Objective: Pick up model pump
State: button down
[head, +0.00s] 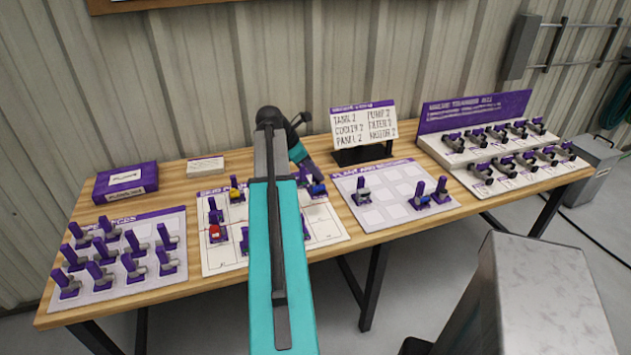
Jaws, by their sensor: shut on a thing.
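My gripper (313,176) points down over the back right of the middle board (335,226). It is shut on a small model with a purple upright, which I take to be the model pump; the fingers and arm hide much of it. A blue-bodied model (318,190) shows right at the fingertips, and I cannot tell whether it is the held piece or one standing just below. My teal arm crosses the middle board and hides its centre.
The left board (165,290) holds several grey and purple models. A red model (215,232) and a yellow one (237,196) stand on the middle board. The right board (375,212) has free squares.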

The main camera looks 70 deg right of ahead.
jog(key=shift+r, duration=0.55)
jog(key=shift+w, duration=0.1)
dwell(0.8)
